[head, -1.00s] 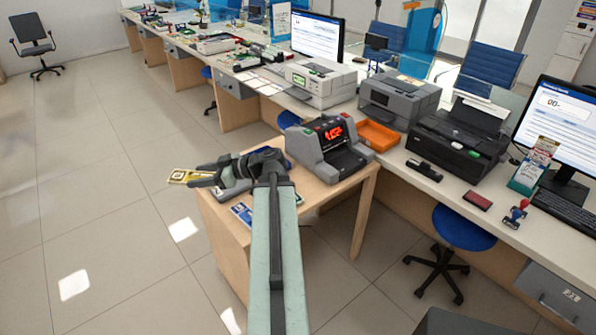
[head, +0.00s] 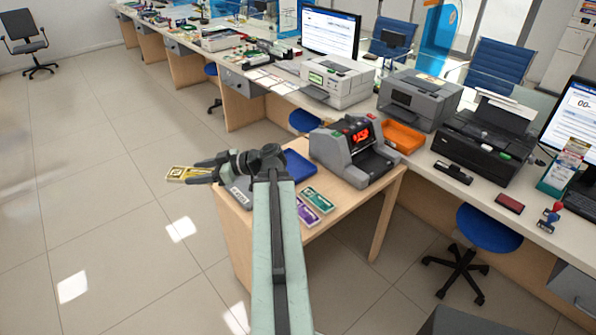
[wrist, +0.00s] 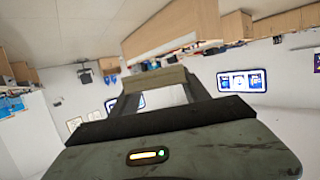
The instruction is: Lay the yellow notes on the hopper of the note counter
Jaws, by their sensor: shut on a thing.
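The yellow notes (head: 182,174) are held out at the left end of my gripper (head: 198,171), over the floor just left of the small wooden table. My gripper is shut on them. In the wrist view, the end of my gripper (wrist: 155,85) shows with a dull yellowish strip at its far end. The note counter (head: 352,150) is a grey machine with a red lit display, standing on the wooden table to the right of my arm. Its dark hopper (head: 372,163) faces right and front. My gripper is well apart from it.
Purple notes (head: 322,200) and green notes (head: 307,213) lie on the wooden table (head: 338,211), right of my arm. A blue tray (head: 298,165) sits left of the counter. A long counter with printers and an orange tray (head: 403,137) runs behind. Open floor lies left.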

